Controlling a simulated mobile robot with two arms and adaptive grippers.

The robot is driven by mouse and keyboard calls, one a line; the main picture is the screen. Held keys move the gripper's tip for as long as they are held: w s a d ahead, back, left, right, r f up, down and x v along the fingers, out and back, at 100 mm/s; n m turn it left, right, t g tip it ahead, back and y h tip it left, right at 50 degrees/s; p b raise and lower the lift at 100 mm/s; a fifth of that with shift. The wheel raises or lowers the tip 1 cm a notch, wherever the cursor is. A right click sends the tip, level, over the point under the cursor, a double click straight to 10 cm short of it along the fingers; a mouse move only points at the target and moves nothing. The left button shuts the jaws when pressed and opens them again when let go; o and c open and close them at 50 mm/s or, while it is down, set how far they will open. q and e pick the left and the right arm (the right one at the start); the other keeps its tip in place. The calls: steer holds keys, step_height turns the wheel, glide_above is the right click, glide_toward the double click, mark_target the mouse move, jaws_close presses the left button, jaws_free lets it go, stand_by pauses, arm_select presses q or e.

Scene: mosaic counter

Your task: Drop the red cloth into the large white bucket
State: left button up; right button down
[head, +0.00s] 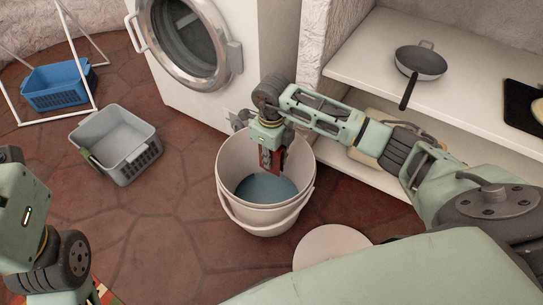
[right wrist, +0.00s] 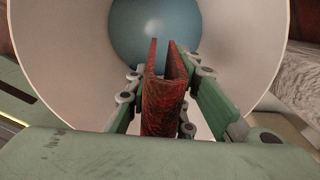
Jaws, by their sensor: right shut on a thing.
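The large white bucket (head: 237,167) stands on the floor, with blue-grey contents (head: 266,187) at its bottom. My right gripper (head: 270,158) points down over the bucket's mouth. It is shut on the red cloth (head: 281,163), which hangs at the level of the rim. In the right wrist view the folded red cloth (right wrist: 164,100) sits between the fingers of the right gripper (right wrist: 165,98), with the bucket's white inner wall (right wrist: 70,50) around it and the blue bottom (right wrist: 155,30) beyond. Of my left arm, only links show at the left edge; its gripper is out of view.
A grey basket (head: 112,135) and a blue basket (head: 58,85) stand on the floor at left. A washing machine (head: 205,60) is behind the bucket. White shelves (head: 365,50) at right hold a pan (head: 421,60). A round white disc (head: 332,244) lies near the bucket.

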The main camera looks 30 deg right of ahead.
steer(key=c, duration=1.5)
jaws_free()
steer(key=shift+o, duration=0.2)
steer(key=shift+r, duration=0.1)
step_height(320, 180, up, 12)
steer(key=shift+f, duration=0.1)
